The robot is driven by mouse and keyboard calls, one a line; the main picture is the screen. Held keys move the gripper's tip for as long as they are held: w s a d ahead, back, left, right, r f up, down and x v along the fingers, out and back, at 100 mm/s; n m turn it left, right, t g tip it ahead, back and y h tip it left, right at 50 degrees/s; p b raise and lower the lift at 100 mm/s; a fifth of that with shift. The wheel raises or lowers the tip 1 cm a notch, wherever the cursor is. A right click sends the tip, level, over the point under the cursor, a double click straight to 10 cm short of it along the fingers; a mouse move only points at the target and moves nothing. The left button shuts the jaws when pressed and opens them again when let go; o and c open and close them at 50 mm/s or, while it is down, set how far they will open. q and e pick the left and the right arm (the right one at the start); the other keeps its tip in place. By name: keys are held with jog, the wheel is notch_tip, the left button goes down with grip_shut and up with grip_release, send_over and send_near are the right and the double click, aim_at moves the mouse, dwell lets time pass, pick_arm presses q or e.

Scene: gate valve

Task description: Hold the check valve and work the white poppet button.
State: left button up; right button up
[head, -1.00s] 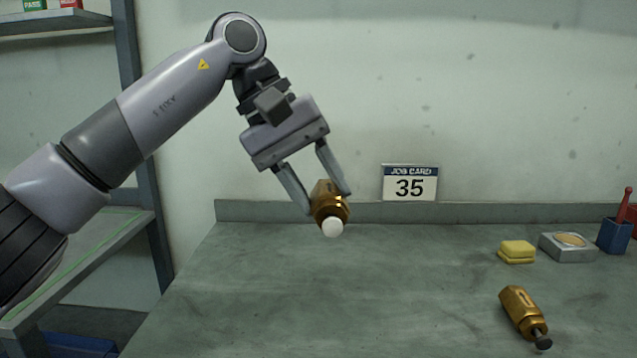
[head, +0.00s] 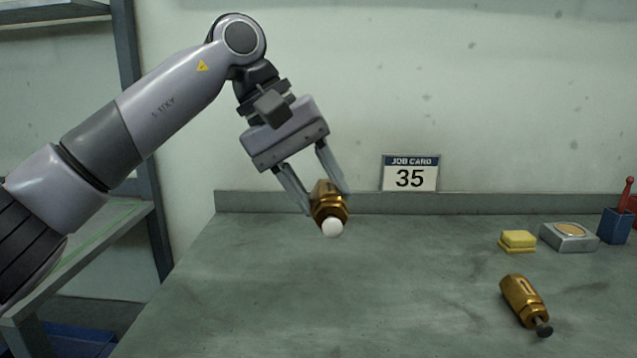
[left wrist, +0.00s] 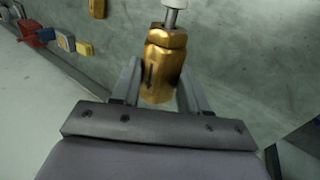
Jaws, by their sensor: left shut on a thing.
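A brass check valve (head: 328,200) is held between the fingers of my left gripper (head: 322,190), above the bench. Its white poppet button (head: 332,227) faces down and toward the head camera. In the left wrist view the check valve (left wrist: 164,62) sits between the two fingers, and the white button (left wrist: 175,3) stands out from it on a grey stem, cut by the top edge. My left gripper is shut on the valve body. Nothing touches the button. My right gripper is not in view.
A second brass valve (head: 523,301) with a dark button lies on the bench at the right. A yellow sponge (head: 517,241), a grey box (head: 568,237) and a blue holder (head: 614,227) stand behind it. The bench (head: 350,300) below the held valve is clear.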

pick_arm(q)
notch_tip(320, 180, down, 8)
jog(key=b, duration=0.4)
jog(key=shift+f+b, duration=0.25)
jog(key=shift+b, duration=0.05)
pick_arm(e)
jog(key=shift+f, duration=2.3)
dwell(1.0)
pick_arm(q)
jog(key=shift+f+b, duration=0.65)
jog(key=shift+f, duration=0.55)
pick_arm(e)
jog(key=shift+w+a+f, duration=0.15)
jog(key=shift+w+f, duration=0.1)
pick_arm(q)
jog(key=shift+f+b, duration=0.4)
jog(key=shift+f, duration=0.25)
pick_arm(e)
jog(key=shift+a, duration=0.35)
pick_arm(q)
jog(key=shift+f, duration=0.25)
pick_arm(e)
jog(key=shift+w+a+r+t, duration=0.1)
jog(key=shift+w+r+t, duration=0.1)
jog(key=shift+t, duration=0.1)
